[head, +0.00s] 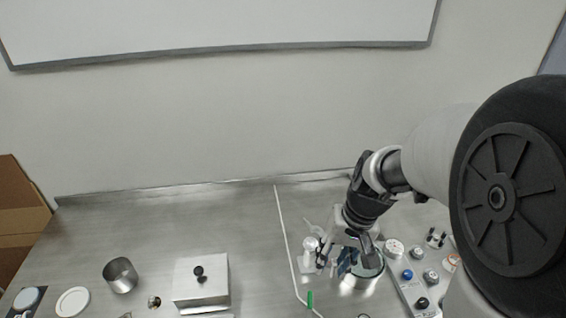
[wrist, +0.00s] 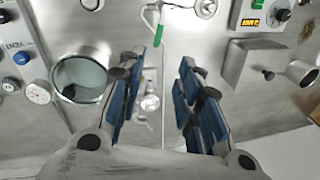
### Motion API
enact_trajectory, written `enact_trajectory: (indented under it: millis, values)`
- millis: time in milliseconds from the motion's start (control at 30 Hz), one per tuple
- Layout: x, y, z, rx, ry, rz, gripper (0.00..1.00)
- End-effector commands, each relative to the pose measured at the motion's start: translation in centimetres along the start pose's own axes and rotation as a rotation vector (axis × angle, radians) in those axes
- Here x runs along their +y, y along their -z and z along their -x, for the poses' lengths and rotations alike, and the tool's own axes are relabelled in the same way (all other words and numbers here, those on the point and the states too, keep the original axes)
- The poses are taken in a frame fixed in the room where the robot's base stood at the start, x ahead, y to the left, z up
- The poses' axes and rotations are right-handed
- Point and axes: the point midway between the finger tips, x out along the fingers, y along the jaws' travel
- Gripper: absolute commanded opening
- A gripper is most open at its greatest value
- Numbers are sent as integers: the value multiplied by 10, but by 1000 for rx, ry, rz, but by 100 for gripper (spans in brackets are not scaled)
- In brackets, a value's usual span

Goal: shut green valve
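The valve with a green handle (wrist: 159,28) is at the top middle of the wrist view, on a thin pale line over the metal table. The green handle (head: 310,299) shows small at the bottom edge of the head view. My gripper (head: 335,260) is low over the table, farther back than the green handle and apart from it. In the wrist view my gripper (wrist: 160,100) has its blue-padded fingers wide apart, with nothing held. A small round metal fitting (wrist: 150,102) shows between the fingers, below them.
A metal chamber with a glass top (head: 362,268) stands close beside my gripper. A knob panel (head: 412,287) is to the right. A metal box with a black knob (head: 200,290) and a metal cup (head: 120,275) are left. The back middle of the table is clear.

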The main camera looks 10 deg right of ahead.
Motion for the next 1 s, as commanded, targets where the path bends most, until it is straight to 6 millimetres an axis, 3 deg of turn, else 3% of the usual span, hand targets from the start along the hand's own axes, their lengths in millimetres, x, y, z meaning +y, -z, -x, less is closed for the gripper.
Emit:
enact_trajectory:
  millis: [267,800,1000]
  values:
    - [3,3,-27,-15,6,-11,32]
    - [2,2,-142,-15,5,-11,32]
    - [2,2,-171,-14,5,-11,32]
